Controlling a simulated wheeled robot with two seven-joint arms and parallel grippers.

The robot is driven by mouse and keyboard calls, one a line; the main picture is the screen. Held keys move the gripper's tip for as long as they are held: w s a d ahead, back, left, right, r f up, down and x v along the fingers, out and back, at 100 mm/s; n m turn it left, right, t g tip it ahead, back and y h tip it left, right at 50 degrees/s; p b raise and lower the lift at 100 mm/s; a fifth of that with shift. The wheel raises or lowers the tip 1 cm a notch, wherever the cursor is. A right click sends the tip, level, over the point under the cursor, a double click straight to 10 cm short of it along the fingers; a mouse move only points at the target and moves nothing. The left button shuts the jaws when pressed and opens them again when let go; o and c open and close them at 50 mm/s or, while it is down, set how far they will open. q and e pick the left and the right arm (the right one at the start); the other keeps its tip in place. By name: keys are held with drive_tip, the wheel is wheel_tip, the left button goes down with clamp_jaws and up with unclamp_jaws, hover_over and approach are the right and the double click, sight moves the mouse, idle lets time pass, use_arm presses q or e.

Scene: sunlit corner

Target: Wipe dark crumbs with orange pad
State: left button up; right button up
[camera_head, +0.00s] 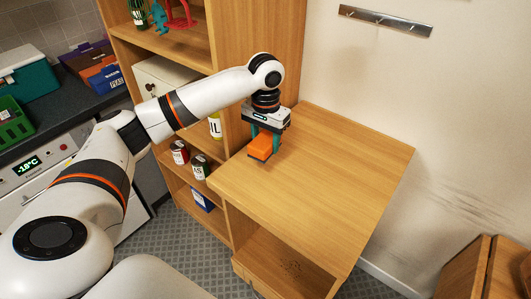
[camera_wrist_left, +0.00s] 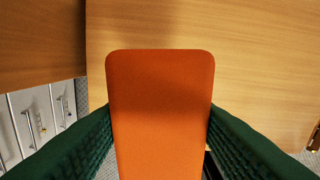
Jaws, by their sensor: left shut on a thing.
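The orange pad (camera_head: 261,148) is a small block held at the back left of the wooden cabinet top (camera_head: 330,165). My left gripper (camera_head: 266,134) is shut on it and points down. In the left wrist view the orange pad (camera_wrist_left: 160,110) fills the middle between the dark green fingers. I cannot tell whether its underside touches the wood. Small dark crumbs (camera_head: 291,266) lie scattered on the lower board inside the cabinet's open front, well below the top. My right gripper is not in view.
A tall wooden shelf (camera_head: 262,30) with cans (camera_head: 199,167) and boxes stands behind and left of the cabinet. A wall with a metal rail (camera_head: 385,20) is at the right. The cabinet top is otherwise bare. A wooden piece (camera_head: 490,270) stands at the lower right.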

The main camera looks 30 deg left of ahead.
use_arm(q)
drive_tip(key=shift+r, duration=0.4)
